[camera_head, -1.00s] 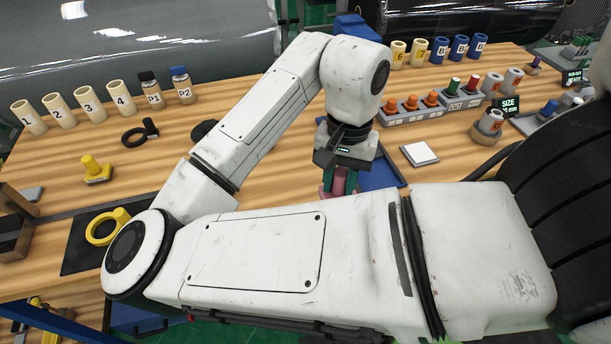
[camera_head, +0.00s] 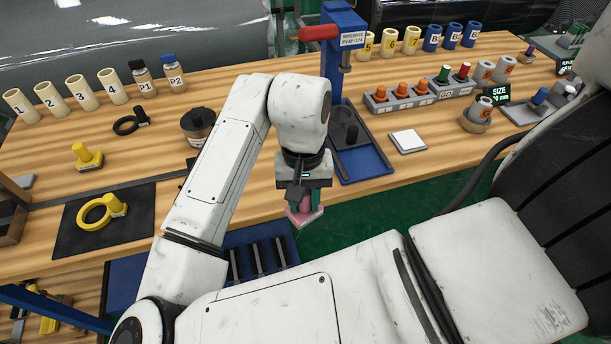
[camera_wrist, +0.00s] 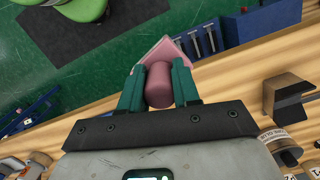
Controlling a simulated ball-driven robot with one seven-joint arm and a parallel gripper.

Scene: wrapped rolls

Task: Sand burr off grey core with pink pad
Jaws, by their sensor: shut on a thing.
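My gripper (camera_head: 303,200) is shut on the round handle of the pink pad (camera_head: 305,217), held over the front edge of the bench. In the wrist view the teal fingers of my gripper (camera_wrist: 159,90) press on both sides of the pink handle, and the flat pink pad (camera_wrist: 168,50) shows beyond it. Several grey cores show in the head view at the right: a pair (camera_head: 485,71) stands behind, and a single grey core (camera_head: 483,107) with an orange mark sits in a round tan holder. The burr is too small to make out. The pad touches no core.
A blue press (camera_head: 345,60) with a red handle stands behind my gripper. A white square pad (camera_head: 408,141) lies right of it. A grey rack (camera_head: 420,100) holds orange, green and red plugs. Numbered cream tubes (camera_head: 80,90) line the back left.

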